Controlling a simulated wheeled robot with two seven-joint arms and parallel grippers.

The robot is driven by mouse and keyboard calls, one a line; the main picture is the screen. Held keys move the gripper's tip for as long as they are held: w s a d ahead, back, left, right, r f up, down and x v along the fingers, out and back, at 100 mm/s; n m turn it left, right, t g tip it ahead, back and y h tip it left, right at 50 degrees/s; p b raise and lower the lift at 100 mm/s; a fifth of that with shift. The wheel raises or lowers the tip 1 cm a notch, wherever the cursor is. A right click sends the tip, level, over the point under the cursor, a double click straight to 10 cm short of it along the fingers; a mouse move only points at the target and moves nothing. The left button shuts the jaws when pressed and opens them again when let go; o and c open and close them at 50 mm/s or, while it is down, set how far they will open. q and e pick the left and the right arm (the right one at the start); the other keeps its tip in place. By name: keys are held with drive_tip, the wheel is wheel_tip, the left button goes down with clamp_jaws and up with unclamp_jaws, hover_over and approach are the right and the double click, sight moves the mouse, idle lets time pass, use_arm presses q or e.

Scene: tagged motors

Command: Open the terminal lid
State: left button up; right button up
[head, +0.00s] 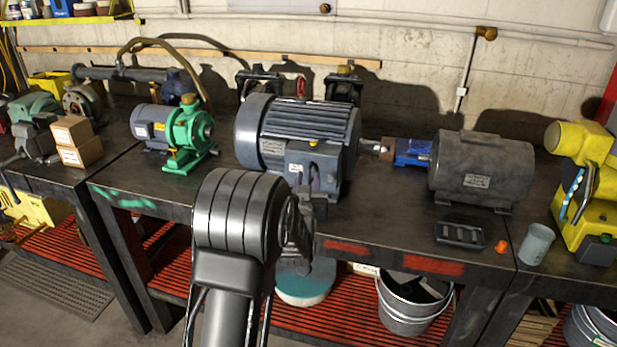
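A large grey-blue finned motor (307,124) stands on the dark workbench in the middle of the head view. On its front side is a boxy terminal housing (297,167) with small pale labels. I cannot make out the lid's edge or whether the lid is open. My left arm rises from the bottom centre. My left gripper (312,193) is at the lower front of the housing, partly hidden behind my own wrist. I cannot tell whether it touches the housing or whether its fingers are apart. My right gripper is not in view.
A blue coupling (412,152) links the motor to a dark cylindrical machine (482,170). A black tray (460,234), an orange cap (502,246) and a grey cup (537,243) lie near the front edge. A green pump (185,137) stands left, a yellow machine (587,180) right.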

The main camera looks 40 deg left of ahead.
use_arm(q)
drive_tip(key=shift+w+a, duration=0.3)
drive_tip(key=shift+w, duration=0.15)
drive_tip(key=shift+c, duration=0.2)
clamp_jaws()
idle(1.0)
